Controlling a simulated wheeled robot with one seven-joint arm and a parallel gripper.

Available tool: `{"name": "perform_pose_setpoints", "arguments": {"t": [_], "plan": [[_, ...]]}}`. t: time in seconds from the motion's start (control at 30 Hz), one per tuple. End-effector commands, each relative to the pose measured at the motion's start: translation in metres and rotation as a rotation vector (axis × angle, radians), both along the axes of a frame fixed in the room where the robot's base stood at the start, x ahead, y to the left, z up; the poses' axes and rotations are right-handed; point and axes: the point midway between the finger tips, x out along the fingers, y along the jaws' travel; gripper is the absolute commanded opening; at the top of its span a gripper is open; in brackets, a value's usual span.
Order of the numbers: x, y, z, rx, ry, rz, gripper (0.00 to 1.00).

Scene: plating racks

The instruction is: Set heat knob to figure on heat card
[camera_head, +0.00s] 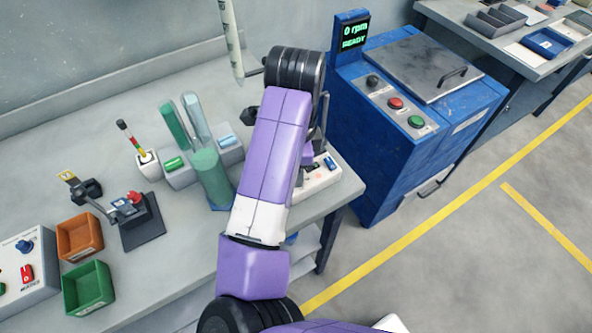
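My purple and white arm (268,160) reaches up across the middle of the picture and hides much behind it. My gripper cannot be made out; the arm's dark upper joint and links cover that area. A white control box (322,182) sits at the bench's right end, partly hidden by my arm, with small blue and red parts on it. A grey panel (40,262) at the far left carries a blue knob (25,246) and a red switch (27,272). I cannot tell which knob is for heat. No heat card can be picked out.
On the bench (190,245) stand an orange bin (80,237), a green bin (88,289), a black-based fixture (140,220) and green cylinders (211,178). A blue machine (410,115) reading "0 rpm READY" stands right of the bench.

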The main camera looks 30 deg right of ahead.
Motion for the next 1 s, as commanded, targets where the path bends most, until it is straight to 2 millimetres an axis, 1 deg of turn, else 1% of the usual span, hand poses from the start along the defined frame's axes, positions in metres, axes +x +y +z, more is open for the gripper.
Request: {"name": "perform_pose_setpoints", "arguments": {"t": [0.47, 0.5, 0.57, 0.6, 1.0], "plan": [[-0.0001, -0.0002, 0.0001, 0.0, 0.0, -0.014, 0.0], [-0.0001, -0.0002, 0.0001, 0.0, 0.0, -0.013, 0.27], [-0.0001, -0.0002, 0.0001, 0.0, 0.0, -0.013, 0.39], [0.0, -0.0001, 0.0001, 0.0, 0.0, -0.013, 0.43], [0.0008, -0.0004, 0.0005, -0.001, -0.003, -0.005, 0.43]]}}
